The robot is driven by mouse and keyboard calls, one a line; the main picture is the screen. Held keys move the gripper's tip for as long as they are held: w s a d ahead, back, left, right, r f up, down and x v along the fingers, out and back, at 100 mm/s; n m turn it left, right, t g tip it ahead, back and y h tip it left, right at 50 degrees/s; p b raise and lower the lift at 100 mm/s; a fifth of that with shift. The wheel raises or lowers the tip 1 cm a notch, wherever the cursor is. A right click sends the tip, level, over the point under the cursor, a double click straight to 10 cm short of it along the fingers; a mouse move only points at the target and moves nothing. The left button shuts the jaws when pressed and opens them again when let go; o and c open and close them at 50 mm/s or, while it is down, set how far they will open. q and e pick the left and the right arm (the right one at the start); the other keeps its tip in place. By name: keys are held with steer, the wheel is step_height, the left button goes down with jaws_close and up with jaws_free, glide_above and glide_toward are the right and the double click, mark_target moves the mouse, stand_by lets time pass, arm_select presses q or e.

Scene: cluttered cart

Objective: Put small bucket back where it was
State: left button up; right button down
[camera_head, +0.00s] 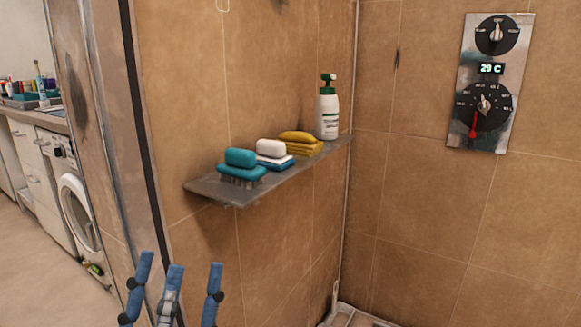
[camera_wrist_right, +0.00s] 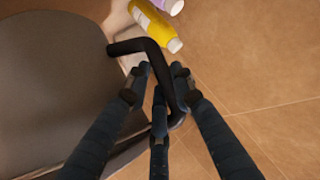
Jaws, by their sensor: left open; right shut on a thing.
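In the right wrist view my right gripper (camera_wrist_right: 161,78) is shut around a black bent handle (camera_wrist_right: 148,45). The handle joins a large dark grey rounded body (camera_wrist_right: 50,85), which appears to be the small bucket; only part of it shows, so its full shape and tilt are unclear. The bucket and right gripper do not show in the head view. My left gripper (camera_head: 178,280) is open and empty at the bottom left of the head view, below and in front of the wall shelf.
The wall shelf (camera_head: 206,189) holds a teal brush and soap (camera_head: 240,165), a white soap (camera_head: 270,148), yellow items (camera_head: 300,143) and a pump bottle (camera_head: 327,112). A control panel (camera_head: 484,84) is on the right wall. A yellow bottle (camera_wrist_right: 155,25) lies near the handle in the wrist view.

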steer(key=w+d+r, duration=0.1)
steer(key=d+r, duration=0.1)
steer(key=w+d+r, duration=0.1)
steer(key=d+r, duration=0.1)
steer(key=r, duration=0.1)
steer(key=w+d+r, duration=0.1)
steer(key=d+r, duration=0.1)
steer(key=shift+w+d+r, duration=0.1)
steer(key=shift+d+r, duration=0.15)
steer(key=shift+d, duration=0.1)
steer(key=d+r+n+y, duration=0.1)
steer(key=d+r, duration=0.2)
steer(key=r, duration=0.7)
steer(key=d+r+n+y, duration=0.1)
steer(key=d+r, duration=0.2)
steer(key=r, duration=0.8)
steer(key=s+a+r+n+g+y, duration=0.25)
steer(key=s+r, duration=0.45)
steer(key=r, duration=0.4)
steer(key=s+a+r+n+g+y, duration=0.1)
steer(key=s+r+n, duration=0.1)
steer(key=s, duration=0.4)
steer(key=s+a+r+n+g+y, duration=0.1)
steer(key=s+r+n+y, duration=0.1)
steer(key=s, duration=0.5)
steer(key=shift+s+a+r, duration=0.3)
steer(key=shift+a+r, duration=0.1)
steer(key=shift+r, duration=0.25)
steer(key=shift+w+f, duration=0.1)
